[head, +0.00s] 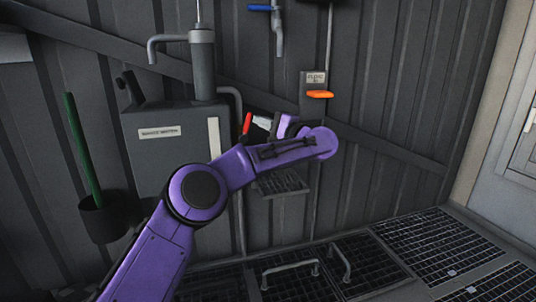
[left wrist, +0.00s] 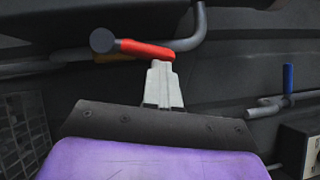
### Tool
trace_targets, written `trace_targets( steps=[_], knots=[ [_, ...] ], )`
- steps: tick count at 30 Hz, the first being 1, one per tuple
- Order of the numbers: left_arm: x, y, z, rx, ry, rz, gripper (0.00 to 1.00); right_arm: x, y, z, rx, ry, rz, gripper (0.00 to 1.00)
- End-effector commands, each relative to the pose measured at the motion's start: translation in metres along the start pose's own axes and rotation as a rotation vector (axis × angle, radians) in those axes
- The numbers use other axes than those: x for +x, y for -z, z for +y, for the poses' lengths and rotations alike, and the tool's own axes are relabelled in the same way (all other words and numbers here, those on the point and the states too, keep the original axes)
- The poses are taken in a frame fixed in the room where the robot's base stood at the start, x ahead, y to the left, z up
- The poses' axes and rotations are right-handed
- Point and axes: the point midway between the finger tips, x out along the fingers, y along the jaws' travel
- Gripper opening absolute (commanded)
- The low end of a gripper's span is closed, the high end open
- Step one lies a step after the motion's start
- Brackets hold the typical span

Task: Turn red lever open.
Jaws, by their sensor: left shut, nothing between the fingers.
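The red lever (head: 247,123) shows just left of my left gripper (head: 263,122) in the head view, in front of the dark wall by the grey tank. In the left wrist view the red lever (left wrist: 147,50) lies nearly level across the pipe, its right end at the tips of my left gripper (left wrist: 161,66). The pale fingers are together, with nothing between them. The tips overlap the lever's edge in the picture; I cannot tell whether they touch it. My arm hides part of the pipe behind in the head view. My right gripper is not in view.
A grey tank (head: 165,148) with a spout stands left of my gripper. A blue lever (head: 260,8) and an orange handle (head: 320,94) are on the wall above and to the right. A green rod stands in a black holder (head: 103,217). Floor grates (head: 440,245) lie below.

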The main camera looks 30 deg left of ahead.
Motion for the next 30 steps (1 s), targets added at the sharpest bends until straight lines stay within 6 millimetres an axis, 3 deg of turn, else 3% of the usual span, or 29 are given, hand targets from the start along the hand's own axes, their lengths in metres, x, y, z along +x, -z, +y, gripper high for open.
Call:
trace_targets(
  steps=[12, 30],
  knots=[
    [0.011, -0.009, -0.007, -0.192, -0.128, -0.003, 0.0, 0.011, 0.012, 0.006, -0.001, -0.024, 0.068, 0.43],
    [0.012, -0.01, -0.009, -0.23, -0.153, 0.001, 0.0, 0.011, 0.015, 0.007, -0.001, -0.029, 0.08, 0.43]
  ],
)
